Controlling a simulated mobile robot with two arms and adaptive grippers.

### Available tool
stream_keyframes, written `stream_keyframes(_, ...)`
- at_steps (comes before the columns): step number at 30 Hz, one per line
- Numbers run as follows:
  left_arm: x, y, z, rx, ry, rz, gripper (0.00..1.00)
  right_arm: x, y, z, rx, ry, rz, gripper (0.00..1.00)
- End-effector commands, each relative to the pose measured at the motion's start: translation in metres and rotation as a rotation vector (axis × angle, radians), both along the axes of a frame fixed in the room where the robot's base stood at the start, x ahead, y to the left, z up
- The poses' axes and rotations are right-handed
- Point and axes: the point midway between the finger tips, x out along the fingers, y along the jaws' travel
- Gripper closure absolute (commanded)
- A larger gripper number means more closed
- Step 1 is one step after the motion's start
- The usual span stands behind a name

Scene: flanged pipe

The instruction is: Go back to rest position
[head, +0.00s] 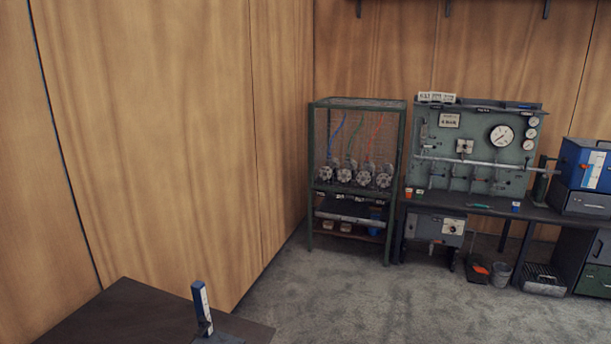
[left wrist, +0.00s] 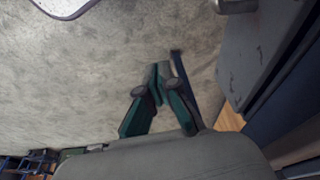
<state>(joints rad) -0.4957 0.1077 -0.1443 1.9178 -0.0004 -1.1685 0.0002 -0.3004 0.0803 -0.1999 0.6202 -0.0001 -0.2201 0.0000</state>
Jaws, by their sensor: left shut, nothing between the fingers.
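My left gripper (left wrist: 160,73) shows in the left wrist view. Its dark green fingers converge and meet at the tips, shut with nothing between them. Grey carpet floor (left wrist: 110,70) lies behind the fingers, and the gripper touches nothing that I can make out. Neither gripper shows in the head view, and my right gripper is in no view.
In the head view, a dark tabletop (head: 130,315) with an upright blue and white object (head: 202,308) is at lower left. A green metal rack (head: 312,150) and a workbench with a gauge panel (head: 478,135) stand against the back wall. Carpet (head: 330,295) in front is clear.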

Motion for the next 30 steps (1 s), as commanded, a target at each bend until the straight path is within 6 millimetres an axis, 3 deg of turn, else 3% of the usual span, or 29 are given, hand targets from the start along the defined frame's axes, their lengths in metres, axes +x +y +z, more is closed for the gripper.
stream_keyframes(1, -0.006, 0.001, -0.032, 0.002, 0.02, -0.002, 1.0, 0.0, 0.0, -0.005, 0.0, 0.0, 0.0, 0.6)
stream_keyframes(6, -0.035, 0.004, -0.127, 0.006, 0.058, -0.009, 1.0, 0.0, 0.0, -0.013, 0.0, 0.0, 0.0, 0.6)
stream_keyframes(12, -0.095, 0.014, -0.22, 0.012, 0.103, -0.02, 1.0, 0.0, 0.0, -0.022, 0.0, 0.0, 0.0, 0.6)
stream_keyframes(15, -0.129, 0.02, -0.252, 0.014, 0.123, -0.024, 1.0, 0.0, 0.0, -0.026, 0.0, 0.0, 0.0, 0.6)
stream_keyframes(21, -0.179, 0.03, -0.286, 0.019, 0.147, -0.031, 1.0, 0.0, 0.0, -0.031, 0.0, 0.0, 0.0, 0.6)
stream_keyframes(25, -0.192, 0.033, -0.291, 0.02, 0.151, -0.034, 1.0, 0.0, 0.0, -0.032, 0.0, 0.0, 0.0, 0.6)
stream_keyframes(30, -0.194, 0.033, -0.292, 0.02, 0.151, -0.034, 1.0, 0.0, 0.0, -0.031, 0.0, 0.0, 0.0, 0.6)
